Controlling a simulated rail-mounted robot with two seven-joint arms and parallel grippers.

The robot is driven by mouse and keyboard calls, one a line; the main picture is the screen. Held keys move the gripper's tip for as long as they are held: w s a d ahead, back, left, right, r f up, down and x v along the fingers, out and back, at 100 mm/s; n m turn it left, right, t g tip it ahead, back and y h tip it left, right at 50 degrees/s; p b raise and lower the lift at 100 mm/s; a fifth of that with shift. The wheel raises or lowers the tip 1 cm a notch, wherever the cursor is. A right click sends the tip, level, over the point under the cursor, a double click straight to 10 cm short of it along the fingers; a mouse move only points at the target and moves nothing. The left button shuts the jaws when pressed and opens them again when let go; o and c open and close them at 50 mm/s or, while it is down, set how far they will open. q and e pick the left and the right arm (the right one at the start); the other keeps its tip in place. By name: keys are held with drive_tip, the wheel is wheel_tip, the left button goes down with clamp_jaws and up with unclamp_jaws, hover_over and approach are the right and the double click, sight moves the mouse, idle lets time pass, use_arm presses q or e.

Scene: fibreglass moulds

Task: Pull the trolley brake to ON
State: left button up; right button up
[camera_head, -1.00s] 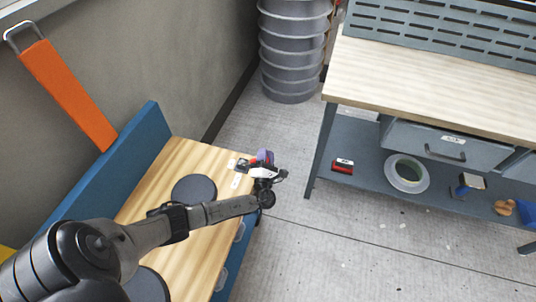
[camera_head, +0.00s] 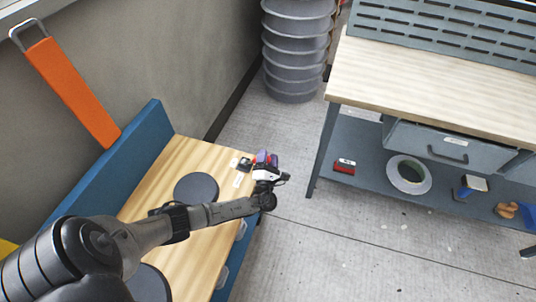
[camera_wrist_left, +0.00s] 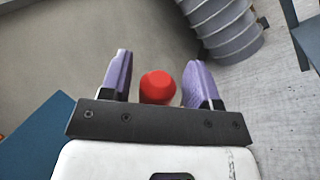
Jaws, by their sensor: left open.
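The trolley (camera_head: 160,178) has a wooden top and a blue back panel. At its far right corner is a small dark brake fitting (camera_head: 244,165) with pale labels, too small to read. A round red knob (camera_wrist_left: 158,87) shows in the left wrist view, between the two purple fingers of my left gripper (camera_wrist_left: 159,76). The fingers are apart, with visible space on both sides of the knob. In the head view my left gripper (camera_head: 265,160) is at that corner and hides most of the knob and its lever. My right gripper is not in view.
A workbench (camera_head: 430,80) stands to the right, with a tape roll (camera_head: 394,175) and a red box (camera_head: 344,166) on its lower shelf. Stacked grey buckets (camera_head: 293,75) stand behind. Two dark discs (camera_head: 196,189) lie on the trolley top. Bare floor separates trolley and bench.

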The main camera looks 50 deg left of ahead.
use_arm(q)
drive_tip(key=p+v, duration=0.2)
drive_tip(key=v, duration=1)
drive_tip(key=shift+s+d+f, duration=0.15)
drive_tip(key=shift+s+d, duration=0.1)
